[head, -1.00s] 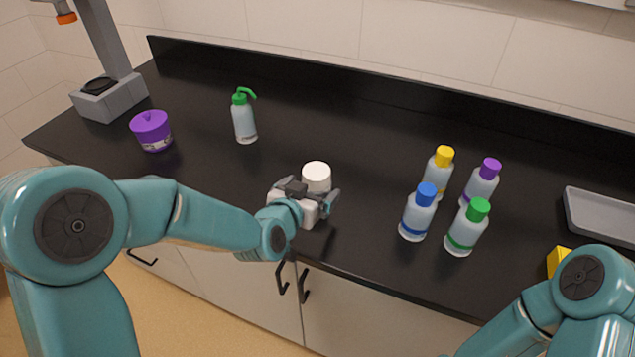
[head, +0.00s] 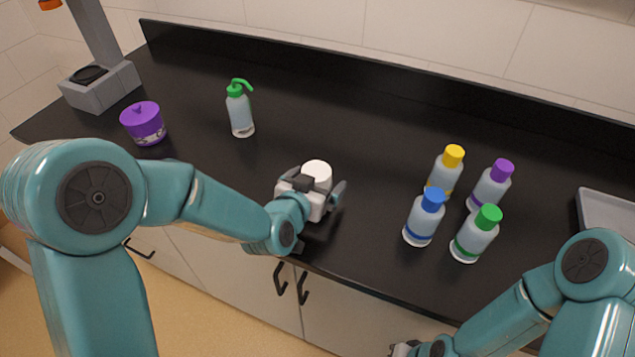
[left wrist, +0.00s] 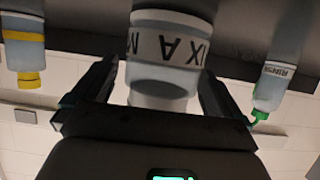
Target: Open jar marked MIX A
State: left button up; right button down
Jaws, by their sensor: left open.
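The jar marked MIX A shows in the left wrist view (left wrist: 166,50), upside down in the picture, with its dark lettering on a white label. Its white lid (head: 317,170) shows in the head view near the front of the black counter; the gripper hides most of its body there. My left gripper (head: 312,186) is open, with one finger on each side of the jar. Whether the fingers touch it, I cannot tell. The lid appears in place. Only a little of my right gripper (head: 402,348) shows at the bottom edge of the head view.
Several capped bottles, including a blue-capped one (head: 425,217), stand to the right on the counter (head: 350,120). A green-topped wash bottle (head: 240,110), a purple-lidded pot (head: 143,123) and a grey stand (head: 100,85) are left. A grey tray (head: 608,212) lies far right.

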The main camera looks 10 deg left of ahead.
pick_arm(q)
jog(key=shift+s, duration=0.2)
jog(key=c, duration=1)
jog(key=shift+w, duration=0.15)
jog(key=shift+c, duration=0.5)
notch_tip(320, 180, up, 11)
jog(key=shift+f+p, duration=0.2)
jog(key=shift+p, duration=0.7)
notch_tip(320, 180, up, 10)
jog(key=p, duration=0.4)
jog(key=shift+f, duration=0.25)
